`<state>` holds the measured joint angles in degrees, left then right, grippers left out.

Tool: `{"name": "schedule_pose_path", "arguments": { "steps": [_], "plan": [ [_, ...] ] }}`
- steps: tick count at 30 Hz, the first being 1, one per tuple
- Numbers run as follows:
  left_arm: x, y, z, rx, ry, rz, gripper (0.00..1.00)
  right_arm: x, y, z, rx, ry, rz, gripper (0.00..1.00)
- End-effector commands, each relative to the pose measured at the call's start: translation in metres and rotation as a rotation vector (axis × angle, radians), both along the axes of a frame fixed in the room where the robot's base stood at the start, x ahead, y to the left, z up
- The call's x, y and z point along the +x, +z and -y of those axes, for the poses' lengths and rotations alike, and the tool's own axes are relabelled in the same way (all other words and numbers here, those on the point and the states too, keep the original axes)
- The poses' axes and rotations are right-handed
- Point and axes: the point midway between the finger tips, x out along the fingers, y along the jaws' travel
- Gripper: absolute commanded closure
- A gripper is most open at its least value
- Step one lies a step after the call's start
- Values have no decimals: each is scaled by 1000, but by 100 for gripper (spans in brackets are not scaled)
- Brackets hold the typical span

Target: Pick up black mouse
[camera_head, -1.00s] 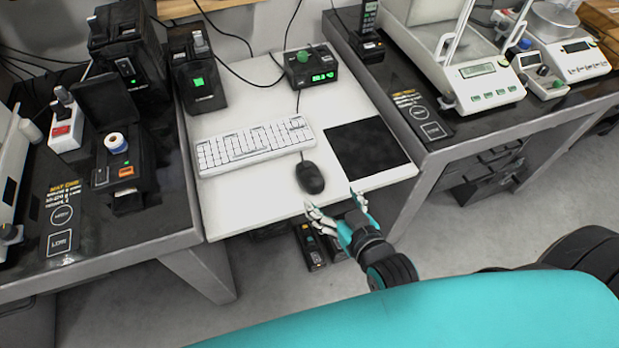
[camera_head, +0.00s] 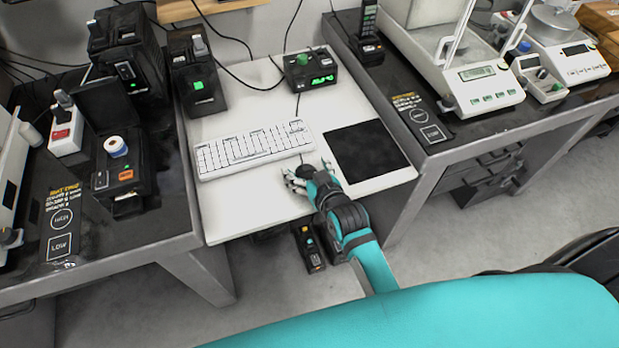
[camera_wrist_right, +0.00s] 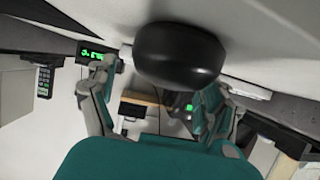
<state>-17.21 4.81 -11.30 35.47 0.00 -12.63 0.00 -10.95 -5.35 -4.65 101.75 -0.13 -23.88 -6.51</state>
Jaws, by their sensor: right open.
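The black mouse (camera_wrist_right: 180,55) is large in the right wrist view, ahead of the palm, with its rounded end facing the camera. In the head view only a dark part of the mouse (camera_head: 305,171) shows, as the hand covers the rest. My right gripper (camera_head: 300,180) is at the mouse on the white table. In the right wrist view its fingers (camera_wrist_right: 158,90) are spread apart, on either side of the mouse. I cannot tell whether they touch it. My left gripper is not in view.
A white keyboard (camera_head: 254,149) lies behind and left of the mouse, and a black mouse pad (camera_head: 367,152) to its right. A black box with a green display (camera_head: 310,72) stands at the back. Dark side tables with balances and devices flank the white table (camera_head: 235,214).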

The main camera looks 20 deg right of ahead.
Motion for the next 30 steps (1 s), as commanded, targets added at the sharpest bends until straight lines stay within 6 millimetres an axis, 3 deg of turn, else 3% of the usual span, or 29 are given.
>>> {"name": "schedule_pose_path", "arguments": {
  "steps": [9,24,30],
  "plan": [
    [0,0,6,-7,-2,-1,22,6,-2,-1,1,0,1,17],
    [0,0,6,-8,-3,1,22,6,-2,-1,1,0,2,81],
    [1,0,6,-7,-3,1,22,6,-2,-1,1,0,1,82]
  ]
}}
